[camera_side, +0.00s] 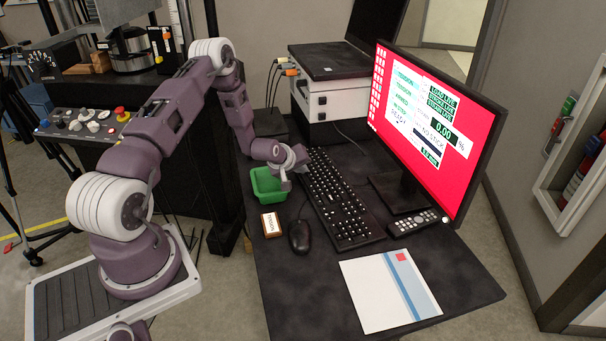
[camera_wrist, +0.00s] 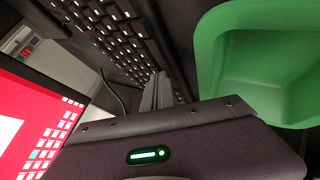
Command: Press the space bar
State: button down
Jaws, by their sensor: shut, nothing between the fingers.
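A black keyboard (camera_side: 345,208) with pale key legends lies on the dark desk, and part of it shows in the wrist view (camera_wrist: 108,28). I cannot pick out the space bar in either view. My gripper (camera_side: 286,182) is shut and empty. In the side view it is by the keyboard's far left end, between the keyboard and a green tray. Its fingertips (camera_wrist: 162,88) show in the wrist view against the keyboard's keys. I cannot tell whether they touch it.
The green tray (camera_side: 260,189) stands close left of my gripper. A mouse (camera_side: 299,238) and a small labelled box (camera_side: 270,224) lie nearer. A monitor (camera_side: 436,128) with a red screen stands right of the keyboard. A paper sheet (camera_side: 388,290) lies at the near side.

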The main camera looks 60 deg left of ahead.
aim_at(302, 177)
jog(key=shift+r, duration=0.8)
notch_tip(302, 177, up, 5)
dwell(0.4)
